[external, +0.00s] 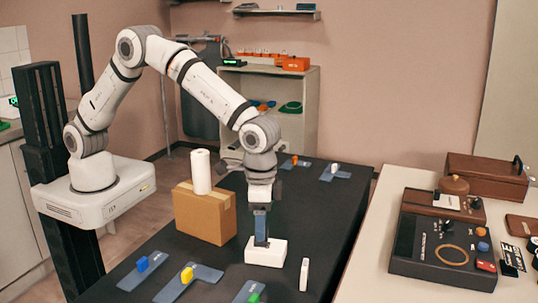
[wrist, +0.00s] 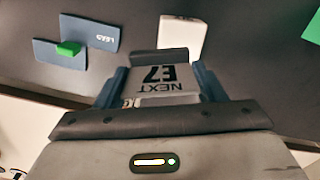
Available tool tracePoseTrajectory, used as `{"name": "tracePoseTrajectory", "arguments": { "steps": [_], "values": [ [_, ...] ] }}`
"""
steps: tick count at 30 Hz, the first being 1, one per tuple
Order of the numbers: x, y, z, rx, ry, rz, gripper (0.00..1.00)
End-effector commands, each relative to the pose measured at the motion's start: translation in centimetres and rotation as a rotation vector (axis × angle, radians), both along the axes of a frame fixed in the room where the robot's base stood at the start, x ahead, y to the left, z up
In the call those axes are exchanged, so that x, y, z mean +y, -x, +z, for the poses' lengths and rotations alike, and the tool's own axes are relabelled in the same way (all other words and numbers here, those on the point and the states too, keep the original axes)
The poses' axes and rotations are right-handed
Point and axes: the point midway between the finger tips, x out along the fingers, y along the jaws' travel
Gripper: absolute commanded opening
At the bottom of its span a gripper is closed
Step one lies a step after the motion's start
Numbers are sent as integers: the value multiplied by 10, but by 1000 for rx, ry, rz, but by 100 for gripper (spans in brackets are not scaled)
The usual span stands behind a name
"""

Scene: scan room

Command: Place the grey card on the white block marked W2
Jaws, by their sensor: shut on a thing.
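My gripper (external: 262,236) points straight down, shut, with its tips at the top of a wide white block (external: 265,253). I cannot tell whether anything touches that block. In the wrist view, a light grey card (wrist: 165,90) lettered "NEXT E7", upside down, lies between the blue-sided jaws (wrist: 160,78). The card's lower part is hidden by my wrist housing. A white block (wrist: 182,35) shows just beyond the jaws. No W2 mark is readable on either block.
A cardboard box (external: 205,214) with a white roll (external: 201,172) on it stands close to my gripper's left. Blue plates with coloured clips lie around, one with a yellow clip (external: 187,274). A light table with a control box (external: 445,250) is at right.

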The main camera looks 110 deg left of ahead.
Motion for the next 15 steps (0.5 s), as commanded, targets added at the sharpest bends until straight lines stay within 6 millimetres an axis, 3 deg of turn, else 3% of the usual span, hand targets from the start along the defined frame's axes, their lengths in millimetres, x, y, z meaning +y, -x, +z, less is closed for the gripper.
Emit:
{"name": "tracePoseTrajectory", "arguments": {
  "steps": [6, 11, 15],
  "values": [
    [0, -1, 42, -4, 1, 0, 37],
    [6, 0, 59, -2, 0, -55, 37],
    [17, 0, 64, 0, 1, -194, 37]
  ]
}}
